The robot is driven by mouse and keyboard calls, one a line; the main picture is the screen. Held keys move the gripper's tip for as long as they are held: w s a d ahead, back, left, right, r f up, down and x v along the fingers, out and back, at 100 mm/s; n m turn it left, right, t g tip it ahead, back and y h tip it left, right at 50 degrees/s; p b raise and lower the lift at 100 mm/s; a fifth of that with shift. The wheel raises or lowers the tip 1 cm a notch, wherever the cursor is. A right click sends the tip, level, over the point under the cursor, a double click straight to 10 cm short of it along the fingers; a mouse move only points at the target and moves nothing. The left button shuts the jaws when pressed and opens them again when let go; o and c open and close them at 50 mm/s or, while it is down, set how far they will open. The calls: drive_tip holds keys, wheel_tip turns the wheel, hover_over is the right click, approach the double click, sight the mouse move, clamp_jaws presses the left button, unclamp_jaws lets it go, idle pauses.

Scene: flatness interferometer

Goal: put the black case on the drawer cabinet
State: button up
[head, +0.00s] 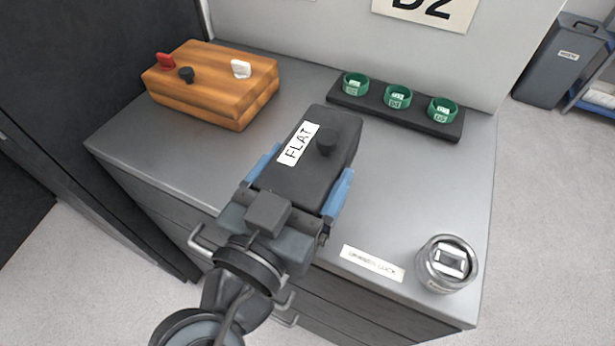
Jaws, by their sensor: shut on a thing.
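The black case (338,140) has a white FLAT label and a black knob on its lid. My gripper (301,188) is shut on the near part of the case, with a blue finger on each side. The case is over the middle of the grey top of the drawer cabinet (420,190). I cannot tell whether its underside touches the top or is a little above it. The near end of the case is partly hidden by my gripper.
A wooden box (215,85) with red, black and white pieces stands at the back left. A black rack (420,118) with green rings lies at the back right. The top between rack and jar is clear.

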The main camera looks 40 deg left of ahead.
drive_tip(key=shift+w+a+f, duration=0.45)
drive_tip(key=shift+w+f, duration=0.15)
drive_tip(key=shift+w, duration=0.25)
drive_tip(key=shift+f, duration=1.9)
drive_tip(key=shift+f, duration=0.2)
drive_tip(key=o, duration=1.8)
drive_tip(key=shift+o, duration=0.2)
drive_tip(key=shift+r, duration=0.15)
drive_tip(key=b+v, duration=0.2)
drive_tip(key=v, duration=1)
